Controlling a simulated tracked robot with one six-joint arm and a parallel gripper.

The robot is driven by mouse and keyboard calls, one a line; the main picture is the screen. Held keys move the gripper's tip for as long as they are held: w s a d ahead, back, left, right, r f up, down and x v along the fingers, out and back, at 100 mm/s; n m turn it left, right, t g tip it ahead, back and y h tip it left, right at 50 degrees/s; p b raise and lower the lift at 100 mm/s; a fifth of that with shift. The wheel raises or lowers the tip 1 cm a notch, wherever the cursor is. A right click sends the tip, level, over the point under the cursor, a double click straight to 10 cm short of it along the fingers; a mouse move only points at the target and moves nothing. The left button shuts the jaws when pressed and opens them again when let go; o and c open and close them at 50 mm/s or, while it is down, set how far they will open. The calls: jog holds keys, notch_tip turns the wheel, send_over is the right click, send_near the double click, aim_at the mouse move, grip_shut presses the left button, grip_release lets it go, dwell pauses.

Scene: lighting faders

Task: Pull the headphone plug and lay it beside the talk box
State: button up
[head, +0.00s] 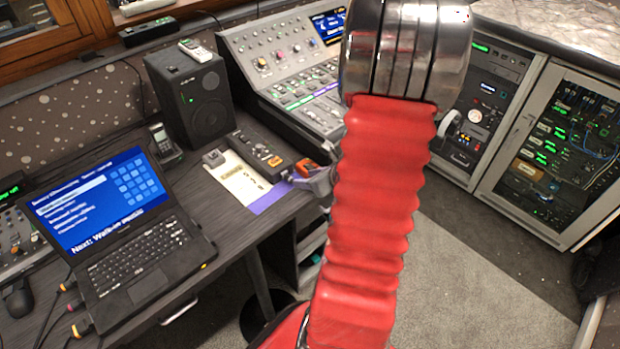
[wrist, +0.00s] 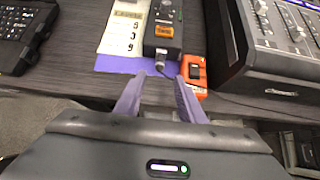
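The talk box (wrist: 165,28) is a narrow dark box with an orange button, on the desk ahead of my gripper in the wrist view. It also shows in the head view (head: 258,152). The silver headphone plug (wrist: 160,62) sticks out of its near end. My gripper (wrist: 160,82) is open, its two purple fingers spread at either side of the line of the plug. The plug is at or just beyond the fingertips; contact is not visible. In the head view my gripper (head: 308,180) is at the desk edge, partly hidden by my arm.
An orange-red device (wrist: 194,72) stands close beside the right finger. A paper sheet (wrist: 122,30) lies left of the box, on a purple strip (wrist: 122,64). The mixing console (head: 290,62) is to the right, the speaker (head: 195,95) behind, the laptop (head: 130,250) at left.

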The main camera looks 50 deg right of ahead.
aim_at(289, 178)
jog(key=shift+x, duration=4.15)
jog(key=shift+c, duration=0.4)
grip_shut()
jog(key=shift+s, duration=0.25)
jog(key=shift+s+a, duration=0.2)
jog(key=shift+s, duration=1.85)
